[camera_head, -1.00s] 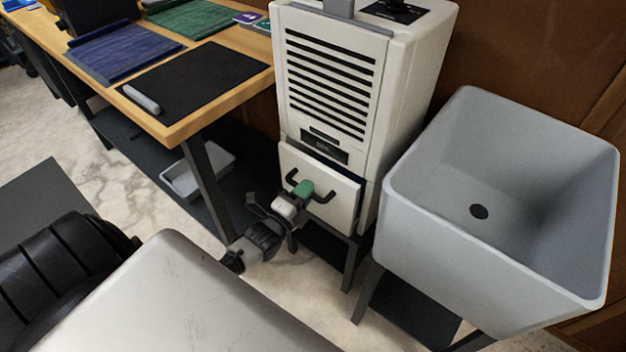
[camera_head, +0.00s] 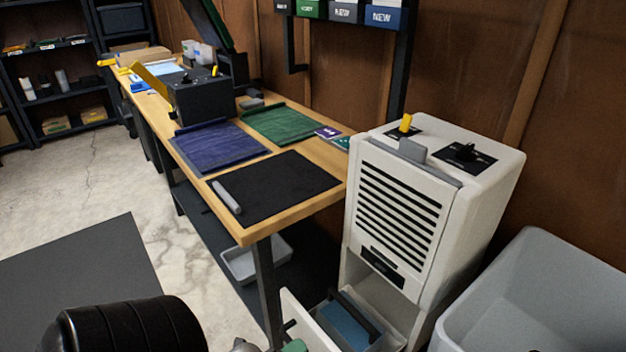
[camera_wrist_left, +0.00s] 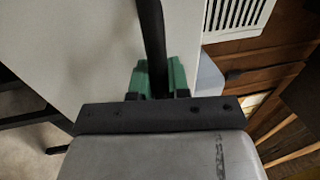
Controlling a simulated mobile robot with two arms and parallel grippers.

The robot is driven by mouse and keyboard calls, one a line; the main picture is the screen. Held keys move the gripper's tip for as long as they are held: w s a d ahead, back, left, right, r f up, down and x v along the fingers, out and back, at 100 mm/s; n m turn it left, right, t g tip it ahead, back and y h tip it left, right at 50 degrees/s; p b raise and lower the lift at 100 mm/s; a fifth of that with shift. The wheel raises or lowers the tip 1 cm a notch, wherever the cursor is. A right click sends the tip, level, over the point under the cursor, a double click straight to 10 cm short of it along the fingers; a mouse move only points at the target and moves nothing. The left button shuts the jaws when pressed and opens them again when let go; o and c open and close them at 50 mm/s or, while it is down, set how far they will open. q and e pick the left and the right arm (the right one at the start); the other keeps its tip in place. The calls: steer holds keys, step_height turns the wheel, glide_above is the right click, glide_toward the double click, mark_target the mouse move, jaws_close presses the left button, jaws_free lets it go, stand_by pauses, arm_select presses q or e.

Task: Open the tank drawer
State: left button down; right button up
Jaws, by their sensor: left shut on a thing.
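The white tank drawer (camera_head: 301,322) is pulled out from the lower part of the white dehumidifier-like cabinet (camera_head: 400,225). Inside it shows a grey tank with a blue surface (camera_head: 347,326) and a dark bar across it. My left gripper (camera_head: 292,346) shows only as a green fingertip at the bottom edge of the head view, at the drawer's front. In the left wrist view, the green fingertips (camera_wrist_left: 158,78) are shut around the dark handle bar (camera_wrist_left: 152,35), against the pale drawer front (camera_wrist_left: 90,50). My right gripper is not in view.
A wooden workbench (camera_head: 262,226) with mats stands left of the cabinet, with a grey tray (camera_head: 240,265) on its lower shelf. A grey sink (camera_head: 545,265) stands close on the right. Open floor (camera_head: 75,195) lies to the left.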

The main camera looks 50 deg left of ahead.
arm_select(q)
steer(key=shift+s, duration=0.65)
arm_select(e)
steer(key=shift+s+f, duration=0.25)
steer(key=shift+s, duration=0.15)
arm_select(q)
steer(key=c, duration=1.1)
jaws_free()
steer(key=v, duration=1)
steer(key=shift+s+b, duration=0.35)
steer(key=shift+s, duration=0.05)
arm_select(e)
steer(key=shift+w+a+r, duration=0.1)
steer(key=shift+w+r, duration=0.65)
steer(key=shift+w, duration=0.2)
arm_select(q)
steer(key=shift+a+f, duration=0.1)
